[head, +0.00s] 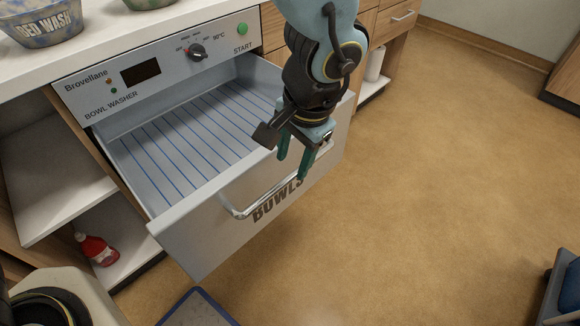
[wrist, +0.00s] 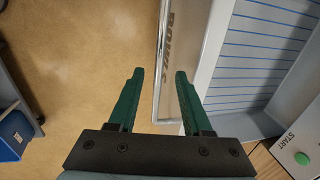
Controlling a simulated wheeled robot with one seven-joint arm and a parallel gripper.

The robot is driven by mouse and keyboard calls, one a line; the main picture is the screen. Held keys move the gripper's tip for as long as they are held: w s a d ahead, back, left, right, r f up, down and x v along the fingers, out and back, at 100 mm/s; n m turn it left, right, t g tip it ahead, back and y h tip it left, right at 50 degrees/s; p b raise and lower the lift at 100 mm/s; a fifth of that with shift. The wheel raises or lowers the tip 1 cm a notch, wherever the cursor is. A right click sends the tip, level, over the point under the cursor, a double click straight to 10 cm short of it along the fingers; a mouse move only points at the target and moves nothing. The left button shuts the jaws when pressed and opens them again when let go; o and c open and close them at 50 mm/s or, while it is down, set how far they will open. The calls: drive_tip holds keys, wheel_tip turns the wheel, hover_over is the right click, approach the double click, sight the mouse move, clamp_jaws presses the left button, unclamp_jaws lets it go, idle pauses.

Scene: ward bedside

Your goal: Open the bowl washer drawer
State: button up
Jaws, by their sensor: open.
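The bowl washer drawer (head: 185,235) stands pulled out from under its control panel (head: 150,72), showing an empty inside with blue lines across its floor. Its front reads "BOWLS" and carries a metal bar handle (head: 250,206). My gripper (head: 292,168) is open at the right part of the drawer front, by the handle's right end. In the wrist view, the handle (wrist: 158,90) runs up the picture between the two green fingers (wrist: 159,74), with a gap on each side. Whether the fingertips reach past the bar is hard to tell. The drawer floor shows at the upper right (wrist: 265,50).
A bowl marked "BED WASH" (head: 45,28) stands on the white counter (head: 90,45). A red bottle (head: 97,249) lies on a low shelf at left. A blue-edged object (head: 198,308) is on the floor below the drawer.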

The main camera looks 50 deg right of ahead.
wheel_tip(320, 180, up, 6)
drive_tip(key=s, duration=0.1)
drive_tip(key=shift+s, duration=0.1)
idle(0.5)
drive_tip(key=w+a+r+n+p, duration=0.2)
drive_tip(key=w+a+n, duration=0.15)
drive_tip(key=w, duration=0.45)
drive_tip(key=w+a+r+n+g+p, duration=0.1)
drive_tip(key=w+a+r+n+p, duration=0.15)
drive_tip(key=w+a, duration=0.4)
drive_tip(key=w+a+r+n+p, duration=0.1)
drive_tip(key=w+a+r+n, duration=0.15)
drive_tip(key=w, duration=0.75)
drive_tip(key=w+a+r+n+p, duration=0.1)
drive_tip(key=w+a+n, duration=0.1)
drive_tip(key=a, duration=0.6)
drive_tip(key=w+a+r+n+p, duration=0.1)
drive_tip(key=w+a+n+p, duration=0.1)
drive_tip(key=a, duration=0.6)
drive_tip(key=w+a+r+n+p, duration=0.2)
drive_tip(key=a+n, duration=0.3)
drive_tip(key=a, duration=0.3)
drive_tip(key=shift+w+a+n, duration=0.2)
drive_tip(key=shift+w+n, duration=0.15)
drive_tip(key=shift+w, duration=0.55)
